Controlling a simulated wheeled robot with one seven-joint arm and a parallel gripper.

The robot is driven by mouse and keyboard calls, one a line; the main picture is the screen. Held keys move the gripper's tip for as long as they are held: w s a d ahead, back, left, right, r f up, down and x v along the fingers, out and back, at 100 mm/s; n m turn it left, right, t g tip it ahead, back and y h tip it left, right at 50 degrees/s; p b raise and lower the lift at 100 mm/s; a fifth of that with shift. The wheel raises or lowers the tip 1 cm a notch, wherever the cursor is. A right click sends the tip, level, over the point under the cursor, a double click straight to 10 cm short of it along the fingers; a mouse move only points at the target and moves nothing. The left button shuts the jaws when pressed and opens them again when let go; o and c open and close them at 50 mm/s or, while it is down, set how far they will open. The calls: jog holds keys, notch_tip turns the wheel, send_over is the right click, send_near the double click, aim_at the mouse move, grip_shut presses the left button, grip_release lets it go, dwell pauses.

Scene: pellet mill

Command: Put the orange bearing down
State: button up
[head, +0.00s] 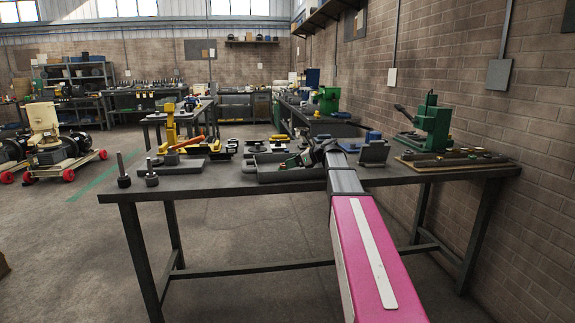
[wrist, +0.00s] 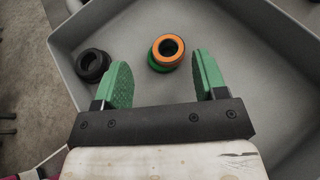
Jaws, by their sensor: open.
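The orange bearing (wrist: 169,47) shows in the wrist view as an orange ring with a dark bore. It lies on top of a green ring (wrist: 152,63), a little off centre, inside a grey tray (wrist: 225,25). My gripper (wrist: 163,75) has green pads and is open, with nothing between the pads. In the head view my gripper (head: 305,158) is over the tray on the workbench, and the bearing cannot be made out there.
A black ring (wrist: 92,65) lies in the tray left of my gripper. On the workbench (head: 230,187) stand a green press (head: 430,125) at the right, a blue-topped stand (head: 373,150) and two upright dark pins (head: 122,180) at the left.

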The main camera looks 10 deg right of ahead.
jog(key=v, duration=0.9)
jog(key=shift+w+r, duration=0.1)
